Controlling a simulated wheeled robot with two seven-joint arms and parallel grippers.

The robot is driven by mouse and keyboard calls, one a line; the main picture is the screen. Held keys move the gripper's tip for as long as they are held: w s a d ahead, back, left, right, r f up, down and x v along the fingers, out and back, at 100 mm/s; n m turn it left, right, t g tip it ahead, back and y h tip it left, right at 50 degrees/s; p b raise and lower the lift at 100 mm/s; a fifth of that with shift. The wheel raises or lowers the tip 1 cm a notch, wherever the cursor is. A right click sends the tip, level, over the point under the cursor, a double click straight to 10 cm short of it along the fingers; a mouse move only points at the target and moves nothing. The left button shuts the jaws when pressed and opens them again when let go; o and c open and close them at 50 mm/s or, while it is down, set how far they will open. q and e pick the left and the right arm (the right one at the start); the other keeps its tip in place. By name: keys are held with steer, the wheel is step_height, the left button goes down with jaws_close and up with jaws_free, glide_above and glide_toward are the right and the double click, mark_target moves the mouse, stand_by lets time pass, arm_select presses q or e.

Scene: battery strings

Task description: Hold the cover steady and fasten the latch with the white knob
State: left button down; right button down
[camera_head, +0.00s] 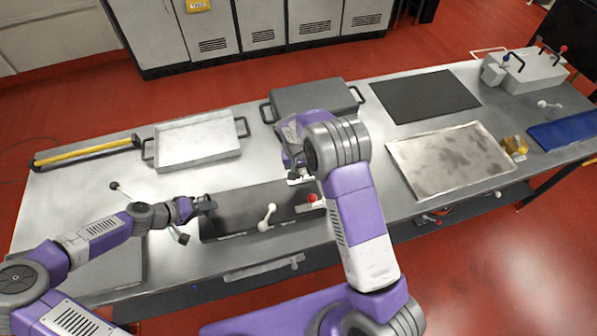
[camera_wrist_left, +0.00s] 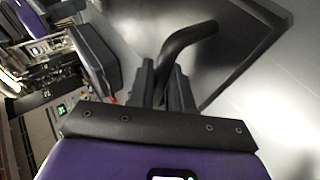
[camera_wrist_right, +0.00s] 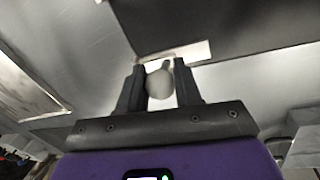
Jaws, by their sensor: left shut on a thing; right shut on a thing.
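The dark cover (camera_head: 235,205) lies flat in the middle of the table. My left gripper (camera_head: 207,205) is at its left end, shut on the cover's black bar handle (camera_wrist_left: 190,42), which bends out from between the fingers. My right gripper (camera_head: 297,178) is at the cover's far edge, shut on a white knob (camera_wrist_right: 160,84) that sits by a pale latch plate (camera_wrist_right: 195,52).
A silver tray (camera_head: 198,145) and a grey handled case (camera_head: 310,97) stand behind the cover. A black mat (camera_head: 425,95) and a metal plate (camera_head: 450,160) lie to the right. A black-knobbed lever (camera_head: 115,186) is at the left. Bare table lies between the tray and cover.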

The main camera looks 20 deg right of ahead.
arm_select(q)
steer(key=shift+s+a+f, duration=0.1)
steer(key=shift+a+f, duration=0.25)
steer(key=shift+f, duration=0.2)
arm_select(e)
steer(key=shift+d, duration=0.3)
steer(key=c, duration=0.8)
jaws_free()
steer(key=shift+a, duration=0.1)
steer(key=shift+r, duration=0.1)
steer(key=r, duration=0.4)
steer(key=a+r, duration=0.1)
steer(key=r, duration=0.2)
steer(key=a+r, duration=0.1)
steer(key=r, duration=0.3)
steer(key=shift+w+r, duration=0.1)
steer(key=shift+r, duration=0.2)
arm_select(q)
steer(key=c, duration=1)
jaws_free()
steer(key=shift+o, duration=0.2)
steer(key=shift+r, duration=0.1)
